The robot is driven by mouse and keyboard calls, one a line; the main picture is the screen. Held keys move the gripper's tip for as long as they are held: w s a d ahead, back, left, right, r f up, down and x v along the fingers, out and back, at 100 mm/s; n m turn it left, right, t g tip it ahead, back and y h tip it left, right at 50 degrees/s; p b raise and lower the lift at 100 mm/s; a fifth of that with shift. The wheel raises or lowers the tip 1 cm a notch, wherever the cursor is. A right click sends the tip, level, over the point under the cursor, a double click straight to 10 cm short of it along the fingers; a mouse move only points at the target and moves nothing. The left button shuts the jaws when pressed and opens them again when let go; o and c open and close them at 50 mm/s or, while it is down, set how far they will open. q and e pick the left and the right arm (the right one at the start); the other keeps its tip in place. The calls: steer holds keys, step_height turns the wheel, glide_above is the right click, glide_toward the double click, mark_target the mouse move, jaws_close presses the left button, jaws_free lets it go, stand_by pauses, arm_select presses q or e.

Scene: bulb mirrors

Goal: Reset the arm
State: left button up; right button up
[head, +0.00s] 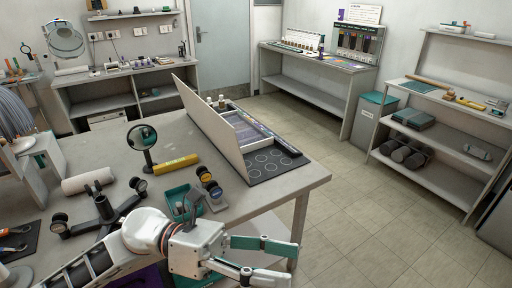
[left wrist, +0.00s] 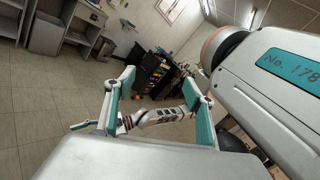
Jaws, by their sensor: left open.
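My left gripper (head: 292,263) is at the lower middle of the head view, past the table's front right corner. Its two teal-padded fingers are spread with nothing between them. In the left wrist view the same fingers (left wrist: 158,84) stand apart, with empty air between the tips. My left forearm, white and black, comes in from the lower left of the head view. Beyond the fingers in the left wrist view, another white and dark arm stretches left, seemingly my right one, ending in a small gripper (left wrist: 82,126). It is too small to tell whether that is open.
The grey table (head: 120,154) holds a round mirror (head: 142,137), a yellow bar (head: 175,164), a teal tray (head: 182,203), a black stand (head: 105,210) and an upright panel (head: 213,124) beside a dark board (head: 270,165). Open floor (head: 375,215) lies to the right, before shelves (head: 425,140).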

arm_select(q)
steer(key=w+a+n+t+h, duration=0.2)
steer(key=w+n+t+h, duration=0.2)
steer(key=w+n+t, duration=0.75)
steer(key=w+a+f+n+t+y, duration=0.2)
steer(key=a+f+n+t+y, duration=0.3)
steer(key=n, duration=0.5)
steer(key=w+a+f+n+t+y, duration=0.2)
steer(key=a+f+n+t+y, duration=0.3)
steer(key=n, duration=0.6)
steer(key=s+a+f+n+g+y, duration=0.2)
steer(key=s+a+f+n+y, duration=0.1)
steer(key=f, duration=0.7)
steer(key=s+a+f+n+g+y, duration=0.2)
steer(key=s+f+n, duration=0.4)
steer(key=f, duration=0.4)
steer(key=s+a+f+n+g+y, duration=0.2)
steer(key=s+a+f+n+y, duration=0.2)
steer(key=f, duration=0.6)
steer(key=shift+s+a+n, duration=0.45)
steer(key=shift+a+n, duration=0.5)
steer(key=shift+a, duration=0.3)
steer(key=shift+y, duration=0.3)
